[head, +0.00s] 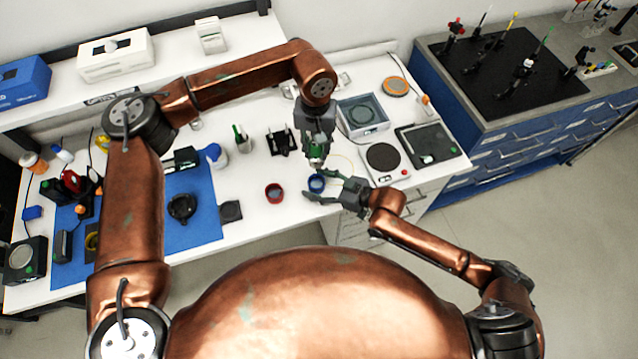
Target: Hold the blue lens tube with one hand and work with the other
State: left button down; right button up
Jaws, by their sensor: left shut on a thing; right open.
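The blue lens tube (316,184) is a small dark blue ring near the front edge of the white bench, its open end facing up. My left gripper (317,164) reaches down from above and is shut on it at the far rim; the fingertips partly hide the contact. My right gripper (324,187) comes in from the right, low over the bench edge. Its fingers are spread, one on the far side and one on the near side of the tube. Whether they touch it is too small to tell.
A round dark plate device (383,157) and a black square device (428,146) are to the right. A black holder (281,141) and a bottle (243,141) stand behind. A blue mat (205,222) lies left.

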aim_at(316, 162)
jog(key=shift+c, duration=0.6)
jog(key=c, duration=1.2)
pick_arm(q)
notch_tip(316, 162, down, 6)
jog(key=shift+r, duration=0.1)
